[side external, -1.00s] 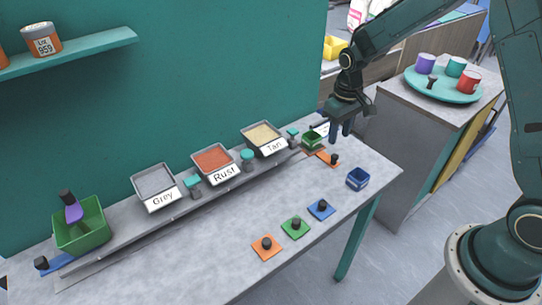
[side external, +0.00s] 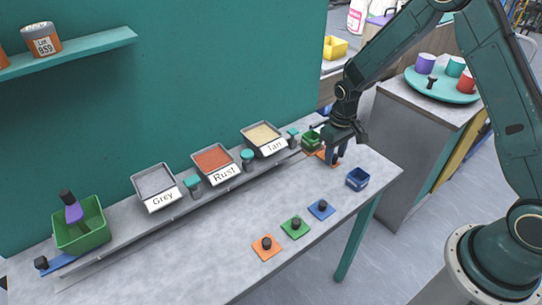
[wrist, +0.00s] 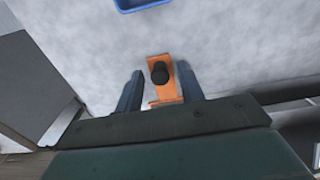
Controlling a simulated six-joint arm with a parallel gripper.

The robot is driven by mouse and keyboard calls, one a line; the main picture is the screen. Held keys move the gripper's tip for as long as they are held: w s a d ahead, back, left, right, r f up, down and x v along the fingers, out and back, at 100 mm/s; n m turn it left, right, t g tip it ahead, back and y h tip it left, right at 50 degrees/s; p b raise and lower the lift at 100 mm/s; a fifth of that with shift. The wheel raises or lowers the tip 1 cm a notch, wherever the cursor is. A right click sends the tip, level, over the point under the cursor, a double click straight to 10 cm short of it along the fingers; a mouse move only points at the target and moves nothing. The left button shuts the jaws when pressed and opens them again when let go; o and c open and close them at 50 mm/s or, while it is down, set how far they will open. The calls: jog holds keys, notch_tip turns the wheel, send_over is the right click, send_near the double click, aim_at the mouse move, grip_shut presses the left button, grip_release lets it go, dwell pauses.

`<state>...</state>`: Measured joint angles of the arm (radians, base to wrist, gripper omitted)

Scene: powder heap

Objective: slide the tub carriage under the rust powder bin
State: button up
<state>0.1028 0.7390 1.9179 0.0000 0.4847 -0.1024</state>
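The orange carriage plate (wrist: 165,92) has a black knob (wrist: 159,72), seen in the wrist view between my fingers. In the side view a small green tub (side external: 311,140) sits on this carriage at the right end of the rail (side external: 180,211). My gripper (side external: 336,160) is low over the plate and hides its knob there. In the wrist view my gripper (wrist: 160,75) is open, a finger on each side of the knob, with gaps showing. The rust powder bin (side external: 230,170), labelled Rust, stands left of the carriage between the Grey and Tan bins.
The Grey bin (side external: 154,186) and Tan bin (side external: 263,138) flank the Rust bin, with teal-capped knobs between. A larger green tub (side external: 83,238) is at the far left. A blue tub (side external: 357,179) stands near the right edge. Several knobbed pads (side external: 295,227) lie in front.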

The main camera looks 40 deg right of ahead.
grip_shut()
jog(key=shift+w+a, duration=0.1)
jog(key=shift+a, duration=15.7)
jog(key=shift+c, duration=0.2)
grip_release()
notch_tip(320, 180, up, 7)
jog(key=shift+r, duration=0.2)
